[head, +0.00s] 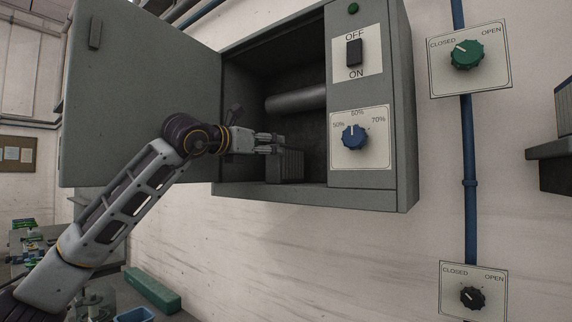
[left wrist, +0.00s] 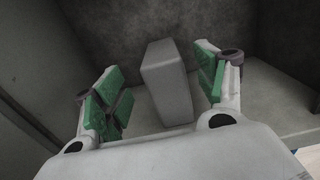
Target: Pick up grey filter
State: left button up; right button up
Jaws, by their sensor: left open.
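In the left wrist view the filter (left wrist: 166,82) stands between the two green-padded fingers, with gaps on both sides. My left gripper (head: 275,144) reaches into the cabinet at the filter's upper part; it also shows open in the left wrist view (left wrist: 160,92). My right gripper is not in view.
The cabinet door (head: 130,95) stands open at the left. A grey cylinder (head: 297,101) sits inside above the filter. A control panel with a black OFF/ON switch (head: 354,53) and blue dial (head: 354,137) borders the opening at the right. Green (head: 467,54) and black (head: 472,297) knobs are further right.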

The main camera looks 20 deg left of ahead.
aim_at(286, 148)
pick_arm(q)
jog(key=x, duration=0.3)
jog(key=shift+w+d+p, duration=0.1)
jog(key=shift+w+p, duration=0.1)
jog(key=shift+p, duration=0.15)
jog(key=shift+w+d, duration=0.1)
jog(key=shift+w, duration=0.25)
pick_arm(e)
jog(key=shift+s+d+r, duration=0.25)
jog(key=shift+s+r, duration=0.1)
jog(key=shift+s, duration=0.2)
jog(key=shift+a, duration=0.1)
pick_arm(q)
jog(key=shift+w, duration=0.1)
jog(key=shift+r+p+x, duration=0.15)
jog(key=shift+p+x, duration=0.35)
jog(key=shift+x, duration=0.4)
jog(key=shift+r+p+x, duration=0.15)
jog(key=shift+p+x, duration=0.3)
jog(key=shift+x, duration=0.45)
jog(key=shift+w+d, duration=0.35)
jog(key=shift+w, duration=0.15)
jog(key=shift+w+f, duration=0.1)
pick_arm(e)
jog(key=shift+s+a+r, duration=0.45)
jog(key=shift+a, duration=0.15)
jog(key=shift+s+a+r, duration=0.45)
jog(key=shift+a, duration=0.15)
